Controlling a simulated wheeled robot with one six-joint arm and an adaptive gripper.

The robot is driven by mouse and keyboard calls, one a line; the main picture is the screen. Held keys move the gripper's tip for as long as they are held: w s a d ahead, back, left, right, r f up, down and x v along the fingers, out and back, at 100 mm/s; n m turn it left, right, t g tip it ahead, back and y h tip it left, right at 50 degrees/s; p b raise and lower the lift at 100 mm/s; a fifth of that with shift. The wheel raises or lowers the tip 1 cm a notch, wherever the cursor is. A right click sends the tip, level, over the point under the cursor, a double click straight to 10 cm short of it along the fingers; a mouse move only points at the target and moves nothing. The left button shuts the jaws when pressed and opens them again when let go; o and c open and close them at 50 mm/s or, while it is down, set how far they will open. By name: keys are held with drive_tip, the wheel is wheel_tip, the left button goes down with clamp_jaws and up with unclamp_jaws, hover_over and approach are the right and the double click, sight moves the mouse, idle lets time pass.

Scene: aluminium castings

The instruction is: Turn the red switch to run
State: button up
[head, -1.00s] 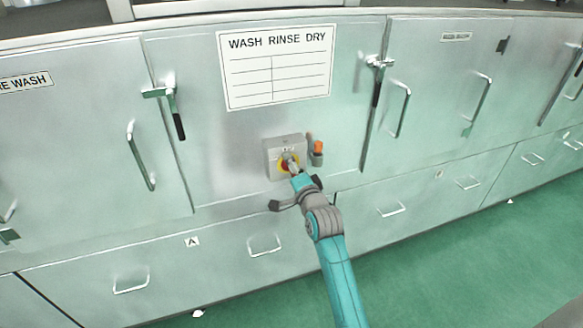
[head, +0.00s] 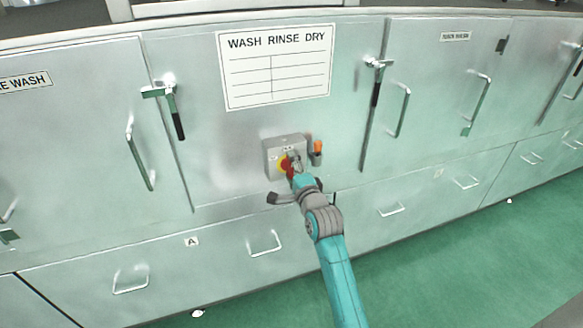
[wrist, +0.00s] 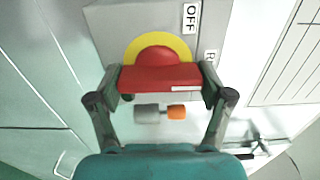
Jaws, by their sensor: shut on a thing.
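The red switch (wrist: 158,60) is a raised red handle on a yellow disc, fixed to a grey box (head: 270,160) on the metal front. In the wrist view the handle lies level across the picture, between my two fingers. My gripper (wrist: 160,80) is shut on it, one finger at each end.
An orange-and-grey fitting (head: 318,150) sticks out just right of the box. A WASH RINSE DRY sign (head: 276,68) is above. Latch handles stand at left (head: 175,110) and right (head: 377,80). Drawer pulls (head: 264,243) are below. The green floor (head: 480,260) is clear at right.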

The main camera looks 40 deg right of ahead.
drive_tip(key=o, duration=1.1)
drive_tip(key=v, duration=1.2)
